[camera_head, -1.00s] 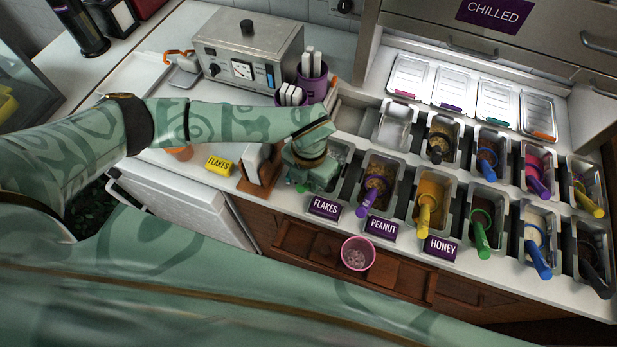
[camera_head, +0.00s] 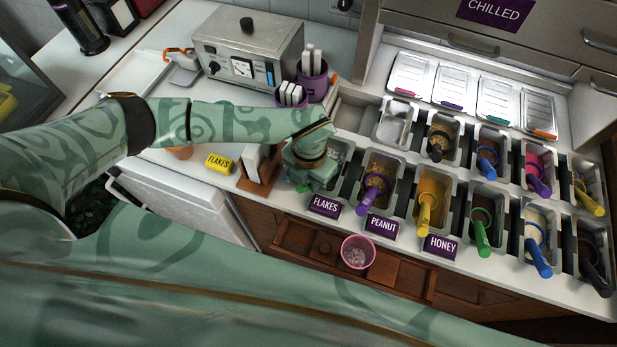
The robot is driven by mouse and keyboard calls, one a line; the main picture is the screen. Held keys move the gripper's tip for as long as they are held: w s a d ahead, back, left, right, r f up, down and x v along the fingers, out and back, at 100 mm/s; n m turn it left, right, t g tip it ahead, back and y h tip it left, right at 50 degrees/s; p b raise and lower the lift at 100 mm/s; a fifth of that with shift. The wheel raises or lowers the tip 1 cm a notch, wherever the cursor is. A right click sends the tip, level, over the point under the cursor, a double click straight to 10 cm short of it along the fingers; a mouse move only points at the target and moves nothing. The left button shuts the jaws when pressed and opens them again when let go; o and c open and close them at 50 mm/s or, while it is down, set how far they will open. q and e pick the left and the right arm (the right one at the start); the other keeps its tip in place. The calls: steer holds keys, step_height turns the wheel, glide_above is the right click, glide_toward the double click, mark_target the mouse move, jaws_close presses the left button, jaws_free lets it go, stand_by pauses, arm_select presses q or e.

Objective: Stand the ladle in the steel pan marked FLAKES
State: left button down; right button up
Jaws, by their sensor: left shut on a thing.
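My left gripper (camera_head: 304,184) is shut, low over the front-left part of the steel pan (camera_head: 347,172) behind the purple FLAKES sign (camera_head: 325,206). The gripper and wrist hide much of that pan; pale contents show at its back. A small bit of green shows at the fingertips, likely the ladle's handle (camera_head: 303,188); the rest of the ladle is hidden. I cannot tell whether the ladle touches the pan. My right gripper is not in view.
The PEANUT pan with a purple-handled ladle (camera_head: 369,190) stands close on the right, then the HONEY pan with a yellow-handled one (camera_head: 424,212). A yellow FLAKES label (camera_head: 219,164) and a brown holder (camera_head: 258,172) stand left. A pink cup (camera_head: 357,252) sits below the counter edge.

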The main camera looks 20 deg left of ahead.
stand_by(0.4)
arm_select(q)
steer(key=c, duration=1.1)
jaws_free()
steer(key=shift+c, duration=0.2)
steer(key=shift+a, duration=0.1)
steer(key=shift+d+r, duration=0.1)
steer(key=shift+d, duration=0.1)
steer(key=shift+c, duration=0.3)
steer(key=shift+o, duration=1.3)
step_height(320, 180, up, 2)
steer(key=shift+r+p, duration=0.25)
steer(key=shift+p, duration=1)
step_height(320, 180, up, 6)
steer(key=p, duration=0.5)
steer(key=shift+a+f, duration=0.1)
steer(key=shift+f, duration=0.15)
